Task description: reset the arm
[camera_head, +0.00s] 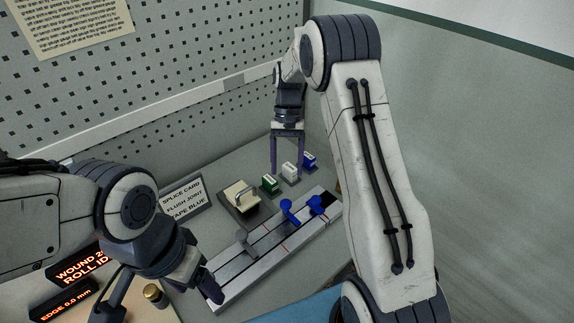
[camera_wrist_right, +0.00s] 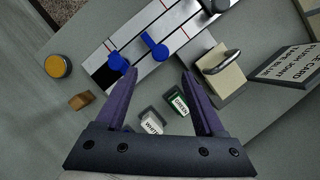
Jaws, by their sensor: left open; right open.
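My right gripper (camera_head: 288,172) points down at the back of the table, its fingers apart around the area of the small labelled blocks. In the right wrist view the open right gripper (camera_wrist_right: 152,85) shows nothing held between its fingertips. The white block (camera_wrist_right: 151,121) and green block (camera_wrist_right: 178,104) stand on the table beneath it. A blue block (camera_head: 309,160) stands to their right in the head view. My left gripper (camera_head: 160,298) is low at the front left, beside the near end of the rail fixture, open with its fingers spread. No held object shows in it.
The metal rail fixture (camera_head: 233,286) carries blue clamps (camera_head: 289,211) and a grey one (camera_head: 244,242). A beige block with a handle (camera_head: 241,197) and a splice card (camera_head: 183,196) stand behind it. A perforated wall (camera_head: 200,60) closes the back. An orange button (camera_wrist_right: 57,66) shows too.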

